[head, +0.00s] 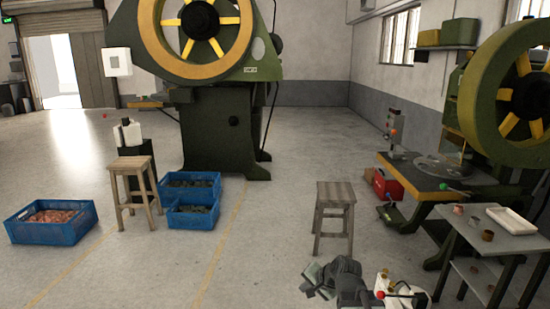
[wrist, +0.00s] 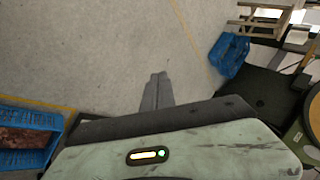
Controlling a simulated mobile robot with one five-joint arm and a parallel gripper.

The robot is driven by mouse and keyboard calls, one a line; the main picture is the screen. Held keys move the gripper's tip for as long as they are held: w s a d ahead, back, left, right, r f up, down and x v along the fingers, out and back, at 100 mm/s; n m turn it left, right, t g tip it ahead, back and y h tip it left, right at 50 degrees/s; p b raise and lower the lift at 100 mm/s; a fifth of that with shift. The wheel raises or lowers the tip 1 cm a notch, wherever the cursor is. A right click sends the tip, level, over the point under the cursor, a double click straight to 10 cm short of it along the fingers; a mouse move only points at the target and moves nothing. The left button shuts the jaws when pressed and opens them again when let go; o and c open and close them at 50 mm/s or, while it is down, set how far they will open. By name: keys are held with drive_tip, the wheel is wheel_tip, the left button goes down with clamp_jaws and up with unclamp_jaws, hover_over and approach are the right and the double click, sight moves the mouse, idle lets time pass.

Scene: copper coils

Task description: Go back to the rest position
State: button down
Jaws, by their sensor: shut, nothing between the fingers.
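My gripper (wrist: 160,77) shows in the wrist view as two grey fingers pressed together, pointing up the picture over bare concrete floor. Nothing is held between them. In the head view my grey arm is folded at the bottom edge, right of centre, and its fingers cannot be made out there. A blue crate (head: 55,222) of copper-coloured pieces stands on the floor at the left; it also shows at the left edge of the wrist view (wrist: 28,120). My gripper is apart from it and touches nothing visible.
A wooden stool (head: 334,198) stands ahead, another stool (head: 132,180) at left by blue crates (head: 190,218). A green press (head: 222,130) stands behind. At right, a side table (head: 490,245) holds copper rings and a white tray (head: 511,222). The centre floor is clear.

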drive_tip(key=s+d+f+n+g+h, duration=0.2)
drive_tip(key=s+d+f+n+g, duration=0.15)
drive_tip(key=s, duration=0.35)
drive_tip(key=s+d+f+n+g+h, duration=0.2)
drive_tip(key=s+d+n+g+h, duration=0.15)
drive_tip(key=s, duration=0.35)
wheel_tip(320, 180, up, 18)
drive_tip(key=y+p, duration=0.1)
drive_tip(key=p, duration=1.6)
drive_tip(key=shift+w+a+f+t, duration=0.2)
drive_tip(key=shift+w+a+t, duration=0.05)
drive_tip(key=shift+a+t, duration=0.05)
drive_tip(key=shift+f, duration=0.1)
drive_tip(key=shift+d, duration=0.1)
